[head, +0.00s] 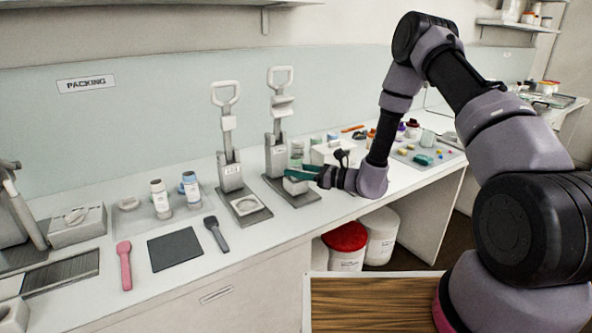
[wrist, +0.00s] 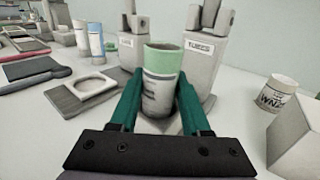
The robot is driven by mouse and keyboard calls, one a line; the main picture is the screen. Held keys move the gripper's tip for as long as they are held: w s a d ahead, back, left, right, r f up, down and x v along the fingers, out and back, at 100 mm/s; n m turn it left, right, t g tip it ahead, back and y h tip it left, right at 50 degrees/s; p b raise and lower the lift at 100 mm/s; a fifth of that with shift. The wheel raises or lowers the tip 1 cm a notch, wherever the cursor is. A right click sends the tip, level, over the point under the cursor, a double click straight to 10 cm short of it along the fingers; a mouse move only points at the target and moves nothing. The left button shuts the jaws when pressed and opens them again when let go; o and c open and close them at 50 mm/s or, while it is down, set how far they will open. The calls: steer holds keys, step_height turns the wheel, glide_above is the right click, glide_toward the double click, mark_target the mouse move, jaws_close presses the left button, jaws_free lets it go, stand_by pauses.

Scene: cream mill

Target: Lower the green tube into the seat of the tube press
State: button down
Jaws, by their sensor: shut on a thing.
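The green tube (wrist: 162,80) has a pale green upper part and a grey-white printed label. It stands upright between the teal fingers of my gripper (wrist: 158,95), which is shut on it. The tube press (wrist: 190,70), labelled TUBES, stands just behind the tube in the wrist view. In the head view the press (head: 277,150) has a raised loop handle and a dark base plate (head: 300,202). My gripper (head: 300,174) is low over that plate, in front of the column. The tube's lower end and the seat are hidden, so I cannot tell whether they touch.
A second press (head: 231,172) with a round ring on its plate stands to the left. Two capped tubes (head: 160,198) (head: 191,190) stand farther left. A labelled white cup (wrist: 281,93) and a pale block (wrist: 297,140) are to the right in the wrist view.

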steer(key=shift+c, duration=1.4)
jaws_free()
step_height(320, 180, up, 6)
